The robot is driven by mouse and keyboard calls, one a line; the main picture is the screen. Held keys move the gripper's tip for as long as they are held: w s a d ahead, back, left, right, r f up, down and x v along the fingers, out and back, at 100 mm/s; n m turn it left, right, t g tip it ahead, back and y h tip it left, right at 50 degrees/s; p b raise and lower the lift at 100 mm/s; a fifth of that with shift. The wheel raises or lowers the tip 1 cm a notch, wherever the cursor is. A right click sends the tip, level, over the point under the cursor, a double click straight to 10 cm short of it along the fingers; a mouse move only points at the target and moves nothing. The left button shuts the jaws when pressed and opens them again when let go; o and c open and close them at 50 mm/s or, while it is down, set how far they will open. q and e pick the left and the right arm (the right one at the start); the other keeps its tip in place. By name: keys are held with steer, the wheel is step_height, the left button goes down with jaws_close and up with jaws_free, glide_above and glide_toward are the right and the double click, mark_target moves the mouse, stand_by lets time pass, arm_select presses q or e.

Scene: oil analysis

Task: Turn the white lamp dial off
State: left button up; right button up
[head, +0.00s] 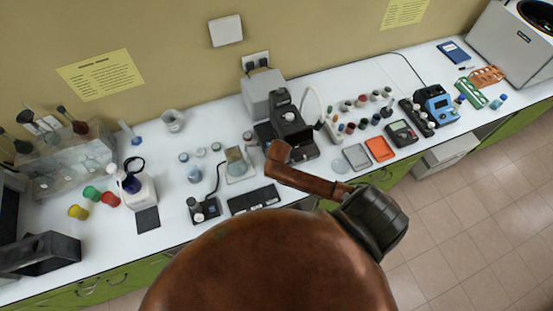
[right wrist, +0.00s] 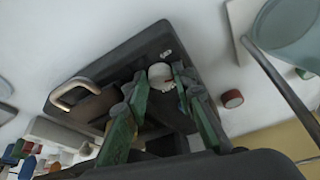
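The white lamp dial (right wrist: 161,74) shows in the right wrist view as a small round white knob with a reddish mark, set on a dark instrument (right wrist: 130,58) with a metal handle. My right gripper (right wrist: 158,78) has its green-sided fingers apart, one on each side of the dial. Whether they touch it I cannot tell. In the head view the dark instrument (head: 291,122) stands mid-bench, and my brown arm reaches its front edge. The dial and my right fingers cannot be made out there. My left gripper is in neither view.
A red-capped container (right wrist: 232,98) and a glass vessel (right wrist: 290,30) stand close by the instrument.

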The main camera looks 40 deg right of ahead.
steer(key=o, duration=0.3)
steer(key=shift+o, duration=0.2)
